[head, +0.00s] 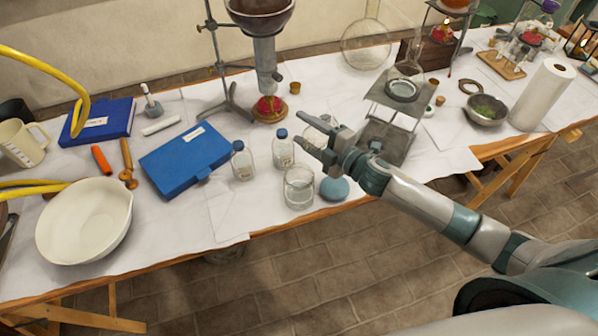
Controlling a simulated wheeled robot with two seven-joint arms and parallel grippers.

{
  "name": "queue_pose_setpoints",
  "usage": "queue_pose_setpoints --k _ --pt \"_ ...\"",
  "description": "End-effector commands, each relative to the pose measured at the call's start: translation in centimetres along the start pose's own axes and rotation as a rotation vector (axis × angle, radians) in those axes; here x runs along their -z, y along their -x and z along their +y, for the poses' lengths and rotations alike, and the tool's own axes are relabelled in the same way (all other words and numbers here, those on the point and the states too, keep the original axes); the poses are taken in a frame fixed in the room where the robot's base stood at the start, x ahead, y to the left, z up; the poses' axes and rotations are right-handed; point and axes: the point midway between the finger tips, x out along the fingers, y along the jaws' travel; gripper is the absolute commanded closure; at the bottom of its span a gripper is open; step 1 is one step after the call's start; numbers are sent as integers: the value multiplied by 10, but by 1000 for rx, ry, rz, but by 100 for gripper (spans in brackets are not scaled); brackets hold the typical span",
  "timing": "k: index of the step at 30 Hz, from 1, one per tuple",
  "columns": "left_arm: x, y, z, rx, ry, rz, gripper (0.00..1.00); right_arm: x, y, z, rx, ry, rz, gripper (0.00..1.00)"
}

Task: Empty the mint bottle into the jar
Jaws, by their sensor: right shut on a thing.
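An open clear glass jar (299,190) stands near the table's front edge, in front of the capped bottles. My right gripper (318,143) is above and behind the jar, shut on a clear glass bottle (315,133) that its fingers partly hide. I cannot make out the bottle's contents or any mint label. Two small clear bottles with blue caps, one on the left (242,163) and one nearer the gripper (283,152), stand upright on the table. My left gripper is not in view.
A round blue-teal object (334,188) lies right of the jar. A blue case (185,158) and white bowl (84,222) are left. A metal stand (387,140) is close behind my right wrist. White cloth (225,213) lies bare left of the jar.

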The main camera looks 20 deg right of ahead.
Motion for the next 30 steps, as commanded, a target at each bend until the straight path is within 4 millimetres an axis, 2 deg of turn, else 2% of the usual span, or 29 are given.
queue_pose_setpoints --k 14,24,30 --pt "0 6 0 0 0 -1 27 0 0 -1 11 -35 1 83" --pt "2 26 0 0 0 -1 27 -1 -1 -2 48 -151 4 83" --pt "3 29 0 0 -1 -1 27 -2 -1 -5 61 -195 5 83"
